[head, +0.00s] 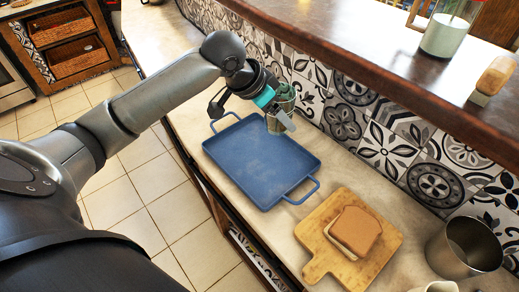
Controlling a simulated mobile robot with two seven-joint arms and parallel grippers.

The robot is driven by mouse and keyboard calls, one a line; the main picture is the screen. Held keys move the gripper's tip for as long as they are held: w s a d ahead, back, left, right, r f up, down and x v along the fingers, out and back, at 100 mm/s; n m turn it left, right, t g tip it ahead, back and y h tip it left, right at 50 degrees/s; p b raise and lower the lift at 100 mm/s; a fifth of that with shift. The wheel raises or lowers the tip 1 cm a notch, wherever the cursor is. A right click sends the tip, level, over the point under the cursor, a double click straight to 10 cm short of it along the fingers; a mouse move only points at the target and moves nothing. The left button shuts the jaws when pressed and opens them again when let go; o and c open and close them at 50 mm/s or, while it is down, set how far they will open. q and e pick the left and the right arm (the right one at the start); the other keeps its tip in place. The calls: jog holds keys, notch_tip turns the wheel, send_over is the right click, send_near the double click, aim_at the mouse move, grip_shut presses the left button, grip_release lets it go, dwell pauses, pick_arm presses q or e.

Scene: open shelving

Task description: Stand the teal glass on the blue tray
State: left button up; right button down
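The blue tray (262,160) lies on the pale counter, with a handle at each end; the bare part of it that shows is empty. My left gripper (283,117) reaches in from the left and is over the far right edge of the tray. It appears shut on the teal glass (284,95), a greenish see-through tumbler that looks roughly upright. The fingers and wrist partly cover the glass. Whether its base touches the tray or hangs above it I cannot tell. My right gripper is not in view.
A wooden board (325,244) with bread (355,231) lies nearer on the counter, beside a metal cup (464,248). A patterned tile wall (370,125) and a raised brown ledge (400,75) with a jar (443,36) and a wooden-handled item (493,78) bound the right side.

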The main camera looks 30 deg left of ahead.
pick_arm(q)
jog(key=shift+w+a+r, duration=0.2)
jog(key=shift+r, duration=0.3)
jog(key=shift+w+a+r, duration=0.2)
jog(key=shift+r, duration=0.3)
jog(key=shift+f, duration=0.35)
jog(key=b, duration=0.2)
send_over(280, 165)
jog(key=s+a, duration=0.1)
jog(key=s, duration=0.1)
notch_tip(280, 165, down, 14)
jog(key=shift+s+a+r, duration=0.1)
jog(key=shift+s, duration=0.05)
notch_tip(280, 165, down, 5)
jog(key=shift+f+b, duration=0.15)
jog(key=shift+b, duration=0.55)
jog(key=shift+f, duration=0.1)
jog(key=o, duration=1.4)
